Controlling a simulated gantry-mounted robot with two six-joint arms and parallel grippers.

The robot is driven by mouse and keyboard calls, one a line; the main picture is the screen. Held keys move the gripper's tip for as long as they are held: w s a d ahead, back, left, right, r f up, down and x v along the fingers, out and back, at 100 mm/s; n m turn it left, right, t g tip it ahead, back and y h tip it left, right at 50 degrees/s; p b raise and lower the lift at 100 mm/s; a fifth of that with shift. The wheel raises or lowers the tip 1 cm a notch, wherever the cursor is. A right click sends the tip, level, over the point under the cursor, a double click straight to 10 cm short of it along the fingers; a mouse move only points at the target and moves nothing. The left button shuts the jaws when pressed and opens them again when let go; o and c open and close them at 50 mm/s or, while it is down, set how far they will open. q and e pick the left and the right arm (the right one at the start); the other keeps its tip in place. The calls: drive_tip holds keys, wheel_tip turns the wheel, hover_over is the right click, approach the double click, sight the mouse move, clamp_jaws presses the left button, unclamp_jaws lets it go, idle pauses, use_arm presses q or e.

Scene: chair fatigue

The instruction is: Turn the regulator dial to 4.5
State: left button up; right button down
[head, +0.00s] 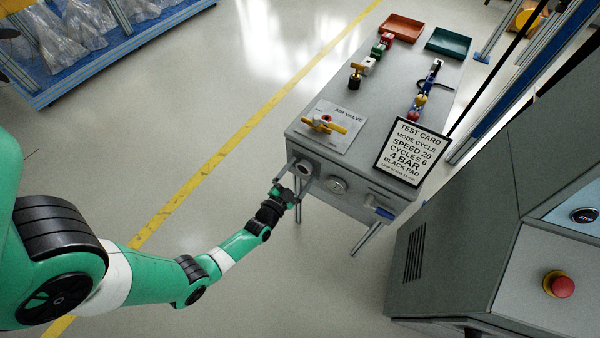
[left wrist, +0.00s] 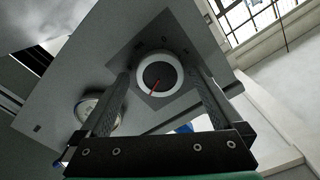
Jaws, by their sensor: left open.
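The regulator dial (head: 304,171) is a round knob on the front face of the grey test bench. In the left wrist view the dial (left wrist: 160,77) has a dark centre, a pale ring and a red pointer line aimed down and to the left. Marks around it are too small to read. My left gripper (head: 297,172) is open, with its fingers reaching toward the front face on either side of the dial. Whether they touch it I cannot tell. My right gripper is not in view.
A round gauge (head: 338,184) sits right of the dial, with a blue-handled part (head: 384,212) beyond. On top are the yellow air valve handle (head: 324,124) and a test card (head: 411,152). A grey console with a red button (head: 559,284) stands at the right.

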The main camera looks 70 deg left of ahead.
use_arm(q)
drive_tip(key=p+v, duration=0.3)
drive_tip(key=v, duration=0.8)
drive_tip(key=shift+s+d, duration=0.2)
drive_tip(key=shift+s, duration=0.1)
